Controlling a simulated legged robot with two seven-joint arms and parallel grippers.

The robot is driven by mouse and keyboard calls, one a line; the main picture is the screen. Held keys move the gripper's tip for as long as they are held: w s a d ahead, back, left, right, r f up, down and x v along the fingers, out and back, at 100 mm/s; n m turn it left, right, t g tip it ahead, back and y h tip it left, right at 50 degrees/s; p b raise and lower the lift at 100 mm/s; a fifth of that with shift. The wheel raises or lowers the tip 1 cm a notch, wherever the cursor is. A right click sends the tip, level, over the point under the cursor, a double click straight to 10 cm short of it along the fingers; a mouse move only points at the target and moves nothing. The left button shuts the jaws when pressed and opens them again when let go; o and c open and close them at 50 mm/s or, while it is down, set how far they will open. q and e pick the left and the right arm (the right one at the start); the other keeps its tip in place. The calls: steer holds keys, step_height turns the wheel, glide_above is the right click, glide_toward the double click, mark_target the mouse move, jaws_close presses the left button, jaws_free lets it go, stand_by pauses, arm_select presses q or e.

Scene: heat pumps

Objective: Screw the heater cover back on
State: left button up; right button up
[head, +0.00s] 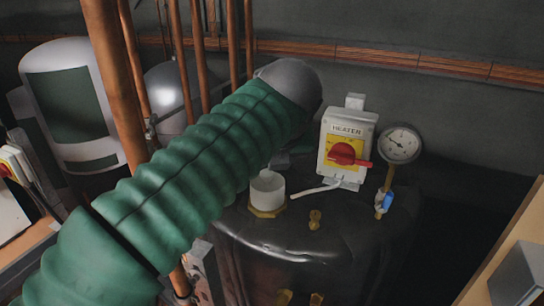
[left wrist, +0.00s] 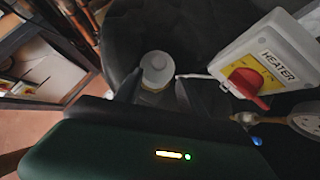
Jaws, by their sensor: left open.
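A white round cap (head: 267,188), apparently the heater cover, stands upright on a brass hex fitting (head: 267,211) on top of a dark tank (head: 335,232). It also shows in the left wrist view (left wrist: 156,68). My left arm in its green sleeve crosses the head view from the lower left, and its grey wrist is above and behind the cap. My left gripper (left wrist: 157,82) is open, with one dark finger on each side of the cap in the left wrist view. I cannot tell whether the fingers touch it. The fingertips are mostly hidden in the head view. My right gripper is not in view.
A HEATER switch box (head: 347,143) with a red knob stands close right of the cap. Beside it are a pressure gauge (head: 400,143) and a blue-handled valve (head: 387,201). A small brass fitting (head: 315,219) sits on the tank. Copper pipes (head: 117,85) rise at left.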

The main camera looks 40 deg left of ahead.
mark_target(267, 172)
arm_select(q)
steer(key=x, duration=1)
steer(key=shift+s+a+b, duration=0.1)
steer(key=shift+a+b, duration=0.05)
steer(key=shift+b, duration=0.25)
steer(key=shift+s+d+r, duration=0.15)
steer(key=shift+s+d, duration=0.05)
steer(key=shift+d, duration=0.15)
steer(key=shift+c, duration=0.9)
jaws_close()
